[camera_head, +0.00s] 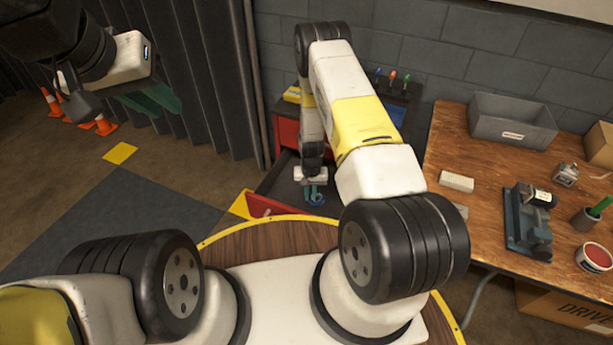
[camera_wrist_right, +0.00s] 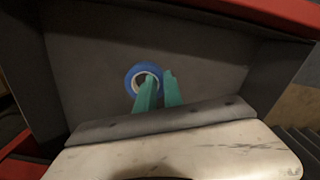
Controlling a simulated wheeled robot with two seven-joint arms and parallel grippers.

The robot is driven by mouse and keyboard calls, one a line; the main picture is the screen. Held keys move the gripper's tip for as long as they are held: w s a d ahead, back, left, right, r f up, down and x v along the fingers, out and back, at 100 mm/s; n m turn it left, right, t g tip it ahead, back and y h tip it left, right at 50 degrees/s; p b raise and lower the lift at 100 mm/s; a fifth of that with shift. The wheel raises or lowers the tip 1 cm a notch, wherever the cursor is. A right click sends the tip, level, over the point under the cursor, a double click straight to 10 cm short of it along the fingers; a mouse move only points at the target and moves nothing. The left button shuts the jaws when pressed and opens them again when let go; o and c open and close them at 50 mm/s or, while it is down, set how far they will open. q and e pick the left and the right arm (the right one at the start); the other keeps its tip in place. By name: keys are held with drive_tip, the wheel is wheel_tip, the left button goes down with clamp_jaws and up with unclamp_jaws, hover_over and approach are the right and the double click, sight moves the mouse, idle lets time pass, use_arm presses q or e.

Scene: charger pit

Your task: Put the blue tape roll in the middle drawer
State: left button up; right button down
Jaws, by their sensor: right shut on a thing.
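The blue tape roll (camera_wrist_right: 131,76) is in my right gripper (camera_wrist_right: 158,80), with one teal finger in its hole and the other outside its right side. The roll also shows in the head view (camera_head: 318,202), under the right gripper (camera_head: 311,192). Both are inside the outline of a pulled-out drawer (camera_head: 270,206) with a red front and a dark grey interior (camera_wrist_right: 210,60). I cannot tell whether the roll touches the drawer floor. The arm hides part of the cabinet (camera_head: 286,132). My left gripper (camera_head: 158,100) hangs at the upper left, away from the cabinet; its finger gap is unclear.
Several orange cones (camera_head: 104,125) stand at the left by a dark curtain.

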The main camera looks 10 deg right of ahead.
sight(310, 211)
wheel_tip(310, 211, down, 7)
drive_tip(key=shift+r, duration=0.15)
idle(0.4)
drive_tip(key=c, duration=1.5)
unclamp_jaws()
